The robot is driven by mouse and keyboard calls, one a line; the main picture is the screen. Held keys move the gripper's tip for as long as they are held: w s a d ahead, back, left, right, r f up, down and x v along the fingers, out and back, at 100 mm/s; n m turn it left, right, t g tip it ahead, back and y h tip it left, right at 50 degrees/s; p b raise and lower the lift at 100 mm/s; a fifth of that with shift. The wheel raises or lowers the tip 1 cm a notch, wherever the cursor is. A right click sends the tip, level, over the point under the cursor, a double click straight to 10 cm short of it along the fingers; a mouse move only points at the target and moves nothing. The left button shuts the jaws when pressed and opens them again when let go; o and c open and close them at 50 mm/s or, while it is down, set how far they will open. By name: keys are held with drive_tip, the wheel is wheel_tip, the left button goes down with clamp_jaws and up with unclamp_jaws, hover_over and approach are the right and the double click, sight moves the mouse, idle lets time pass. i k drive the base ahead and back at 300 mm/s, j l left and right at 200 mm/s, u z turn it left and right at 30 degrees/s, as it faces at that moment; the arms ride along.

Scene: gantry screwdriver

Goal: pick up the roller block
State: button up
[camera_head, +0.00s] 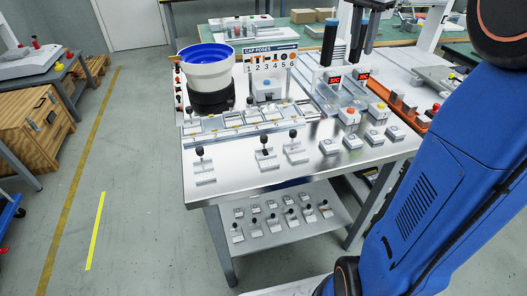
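I cannot tell for sure which thing is the roller block; the parts are too small to make out. Along the front of the metal table stand grey blocks with black knobs: one at the left (204,170), one in the middle (266,160) and one just right of it (295,152). Several low grey blocks without tall knobs lie in a row to their right, one of them near the front (328,147). More small knobbed blocks (272,224) stand on the lower shelf. My gripper is out of view; only my blue arm shows at the right.
The metal table (235,188) carries a blue and white bowl feeder (206,68), a numbered "CAP POSES" board (270,58), a screwdriver station with red displays (347,78) and an orange rail (405,108). Wooden crates (22,125) stand left. The floor in front is clear.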

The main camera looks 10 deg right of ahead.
sight(266, 157)
drive_tip(key=j+z, duration=0.25)
drive_tip(key=j, duration=0.25)
drive_tip(key=j+z, duration=0.25)
drive_tip(key=j, duration=0.25)
drive_tip(key=k+j+z, duration=0.15)
drive_tip(key=j+z, duration=0.15)
drive_tip(key=j, duration=0.15)
drive_tip(key=k+j+u, duration=0.1)
drive_tip(key=k+j, duration=0.3)
drive_tip(key=j, duration=0.25)
drive_tip(key=k+j+u, duration=0.15)
drive_tip(key=k+j, duration=0.1)
drive_tip(key=j, duration=0.1)
